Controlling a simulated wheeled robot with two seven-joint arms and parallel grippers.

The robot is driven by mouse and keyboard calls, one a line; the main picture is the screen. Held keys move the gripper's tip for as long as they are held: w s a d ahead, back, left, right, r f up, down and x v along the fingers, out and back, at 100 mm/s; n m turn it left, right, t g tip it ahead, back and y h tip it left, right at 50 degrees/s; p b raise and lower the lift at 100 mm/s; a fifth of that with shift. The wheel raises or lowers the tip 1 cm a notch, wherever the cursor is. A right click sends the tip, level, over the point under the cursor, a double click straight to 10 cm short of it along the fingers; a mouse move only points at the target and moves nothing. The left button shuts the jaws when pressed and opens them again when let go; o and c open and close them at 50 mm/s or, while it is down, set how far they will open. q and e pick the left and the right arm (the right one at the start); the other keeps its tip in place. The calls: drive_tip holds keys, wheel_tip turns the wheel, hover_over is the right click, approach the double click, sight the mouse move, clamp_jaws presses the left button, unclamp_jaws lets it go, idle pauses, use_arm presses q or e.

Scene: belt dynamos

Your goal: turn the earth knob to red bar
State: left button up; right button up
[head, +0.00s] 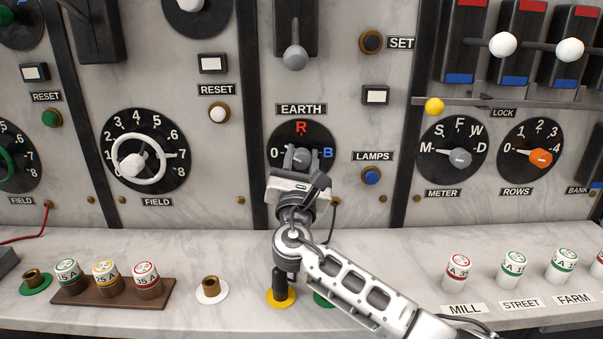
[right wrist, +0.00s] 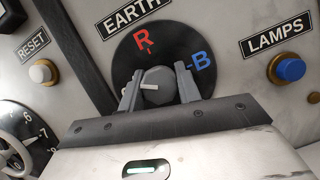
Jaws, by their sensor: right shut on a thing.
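The earth knob (right wrist: 158,86) is a grey round knob on a black dial under the EARTH label (head: 301,109). The dial (head: 300,134) carries a white 0 at left, a red R (head: 300,127) at top and a blue B (head: 327,153) at right. The red R also shows in the right wrist view (right wrist: 142,40), with a small red bar under it. My right gripper (right wrist: 158,90) is shut on the knob, one finger on each side. My left gripper is out of view.
A lever (head: 295,57) hangs above the dial. The blue LAMPS button (head: 371,176) is to the right, a white RESET button (head: 218,113) to the left. Fuses (head: 457,271) and sockets (head: 211,289) stand on the ledge below, some close to my right arm.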

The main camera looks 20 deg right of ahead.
drive_tip(key=m+g+h+b, duration=0.1)
drive_tip(key=m, duration=0.1)
drive_tip(key=m+g+h+b, duration=0.1)
drive_tip(key=m, duration=0.2)
drive_tip(key=m+b, duration=0.1)
drive_tip(key=m, duration=0.2)
drive_tip(key=shift+f+g+h+b, duration=0.15)
drive_tip(key=shift+g+h+b, duration=0.15)
drive_tip(key=shift+g+h, duration=0.1)
drive_tip(key=m+g, duration=0.1)
drive_tip(key=m, duration=0.1)
drive_tip(key=m+b, duration=0.1)
drive_tip(key=m, duration=0.1)
drive_tip(key=shift+m+g+h, duration=0.3)
drive_tip(key=shift+m+g, duration=0.1)
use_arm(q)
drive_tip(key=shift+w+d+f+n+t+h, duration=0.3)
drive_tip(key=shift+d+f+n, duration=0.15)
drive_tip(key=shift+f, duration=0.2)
use_arm(e)
drive_tip(key=shift+m+g, duration=0.5)
drive_tip(key=shift+m, duration=0.7)
drive_tip(key=o, duration=1)
drive_tip(key=shift+c, duration=0.2)
